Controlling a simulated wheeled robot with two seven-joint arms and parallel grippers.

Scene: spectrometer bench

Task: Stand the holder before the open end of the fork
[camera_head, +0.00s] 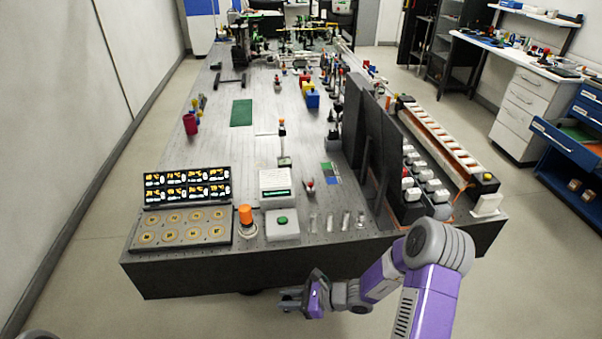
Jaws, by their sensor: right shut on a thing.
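My right gripper (291,299) is in front of the bench's near edge, pointing left, over the floor. It is shut on a small grey-dark thing; at this size I cannot tell whether that is the holder. A dark forked, H-like piece (230,80) lies on the far left part of the bench top and may be the fork. It is far from my right gripper. A slim post with an orange and black top (282,130) stands mid-bench on a small base. My left gripper is out of view.
The grey bench (210,140) carries a display panel (187,187), an orange knob (245,215), a green-button box (282,224) and several small clear cylinders (330,222) near its front edge. Tall black panels (375,140) stand on the right. The left-middle bench top around a green mat (241,112) is mostly clear.

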